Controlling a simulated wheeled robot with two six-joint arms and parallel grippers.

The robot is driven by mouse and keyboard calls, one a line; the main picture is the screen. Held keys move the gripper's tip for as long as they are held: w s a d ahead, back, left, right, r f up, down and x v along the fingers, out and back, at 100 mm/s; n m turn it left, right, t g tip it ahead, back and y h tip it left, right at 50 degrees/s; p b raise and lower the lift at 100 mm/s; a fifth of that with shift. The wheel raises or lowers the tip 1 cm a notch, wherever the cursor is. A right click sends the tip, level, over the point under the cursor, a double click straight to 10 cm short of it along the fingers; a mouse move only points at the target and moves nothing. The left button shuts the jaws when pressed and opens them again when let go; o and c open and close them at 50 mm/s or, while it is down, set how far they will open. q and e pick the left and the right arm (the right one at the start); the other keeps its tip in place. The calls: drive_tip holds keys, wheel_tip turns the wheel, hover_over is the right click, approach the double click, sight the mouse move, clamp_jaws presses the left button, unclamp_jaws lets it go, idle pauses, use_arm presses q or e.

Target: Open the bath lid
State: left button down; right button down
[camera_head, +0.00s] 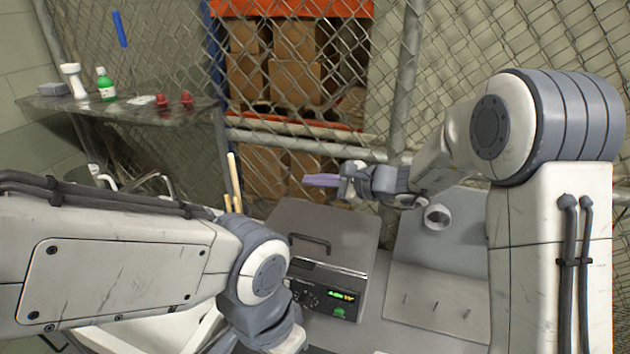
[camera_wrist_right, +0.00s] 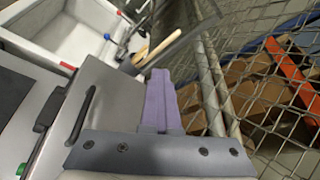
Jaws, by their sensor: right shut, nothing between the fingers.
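The grey metal bath lid (camera_head: 345,222) lies flat and closed on the bath unit in the head view. Its dark bar handle (camera_head: 310,241) is on the left part of the lid. In the right wrist view the lid (camera_wrist_right: 112,95) and its handle (camera_wrist_right: 78,122) are left of the fingers. My right gripper (camera_head: 308,180) is above and behind the lid's far edge, apart from the handle. Its purple fingers (camera_wrist_right: 158,85) are together and empty. My left arm crosses the lower left of the head view; its gripper does not show.
A control panel with a lit display (camera_head: 341,296) is on the unit's front. A white sink (camera_wrist_right: 70,30) is beside it, with wooden handles (camera_head: 234,180) nearby. A wire fence (camera_head: 400,80) stands behind, close to my right gripper.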

drive_tip(key=c, duration=1)
unclamp_jaws()
drive_tip(key=b+v, duration=0.3)
drive_tip(key=v, duration=0.7)
drive_tip(key=shift+s+d+b, duration=0.15)
drive_tip(key=shift+d+b, duration=0.05)
drive_tip(key=shift+b, duration=0.15)
drive_tip(key=shift+r, duration=0.1)
